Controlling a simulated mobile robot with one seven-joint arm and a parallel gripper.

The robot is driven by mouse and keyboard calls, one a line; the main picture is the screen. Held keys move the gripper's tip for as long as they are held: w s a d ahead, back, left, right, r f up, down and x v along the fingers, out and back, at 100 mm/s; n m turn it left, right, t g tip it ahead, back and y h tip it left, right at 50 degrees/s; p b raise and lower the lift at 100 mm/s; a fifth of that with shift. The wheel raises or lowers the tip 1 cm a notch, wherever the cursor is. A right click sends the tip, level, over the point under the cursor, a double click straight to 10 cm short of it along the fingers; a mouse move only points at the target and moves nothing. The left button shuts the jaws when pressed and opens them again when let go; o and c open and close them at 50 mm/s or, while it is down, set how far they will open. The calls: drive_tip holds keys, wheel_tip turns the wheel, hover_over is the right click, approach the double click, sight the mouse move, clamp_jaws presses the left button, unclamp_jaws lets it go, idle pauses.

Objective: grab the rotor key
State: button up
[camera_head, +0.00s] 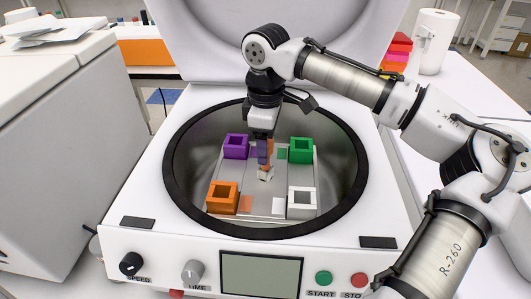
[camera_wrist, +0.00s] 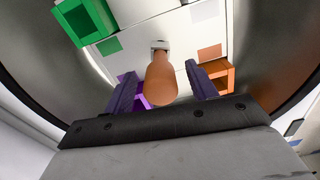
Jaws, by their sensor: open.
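The rotor key has a rounded orange-brown handle (camera_wrist: 160,80) in the wrist view, standing at the middle of the rotor plate. In the head view a sliver of the key (camera_head: 270,158) shows beside my fingers, with a pale base beneath. My gripper (camera_wrist: 160,68) is open, with one dark purple finger on each side of the handle and a visible gap to each. In the head view my gripper (camera_head: 263,152) points down inside the centrifuge bowl. The grey rotor plate (camera_head: 258,205) lies in the bowl; the key partly hides its centre.
Purple (camera_head: 235,146), green (camera_head: 302,150), orange (camera_head: 222,196) and white (camera_head: 302,202) square holders stand around the key on the plate. The bowl's black rim (camera_head: 180,205) encircles my gripper. The raised lid (camera_head: 215,40) stands behind.

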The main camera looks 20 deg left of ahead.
drive_tip(key=c, duration=1.2)
